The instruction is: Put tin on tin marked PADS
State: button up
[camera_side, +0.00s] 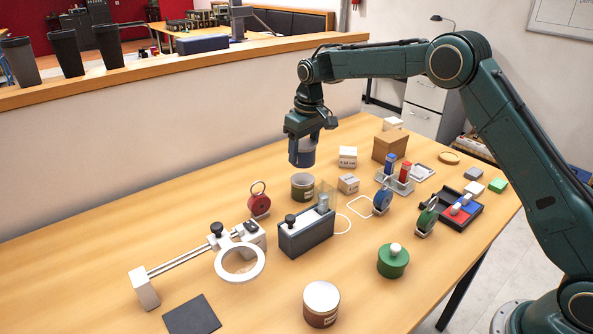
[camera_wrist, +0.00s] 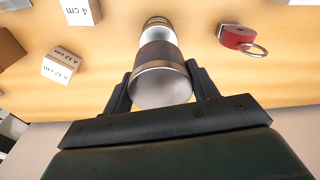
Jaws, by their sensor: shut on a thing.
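My gripper (camera_side: 303,150) is shut on a tin (camera_wrist: 160,60) and holds it in the air above the table. In the wrist view the held tin has a silver round end and a brown band, with a dark finger on each side. Directly below it in the side view, a small olive-brown tin (camera_side: 302,189) stands upright on the table, apart from the held tin. It also shows just beyond the held tin in the wrist view (camera_wrist: 157,23). Another brown tin with a silver lid (camera_side: 321,306) stands at the front. No PADS lettering is readable.
A ring-lens stand (camera_side: 240,263) and green weight (camera_side: 393,261) are nearer.

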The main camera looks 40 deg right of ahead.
aim_at(306, 143)
jog(key=shift+f, duration=2.4)
jog(key=shift+f, duration=0.15)
jog(key=o, duration=1.1)
jog(key=shift+o, duration=0.2)
jog(key=r, duration=0.7)
jog(key=s+r, duration=0.1)
jog(key=r, duration=0.2)
jog(key=shift+d+r, duration=0.1)
jog(key=shift+r, duration=0.15)
jog(key=shift+s+r, duration=0.2)
jog(key=shift+r, duration=0.65)
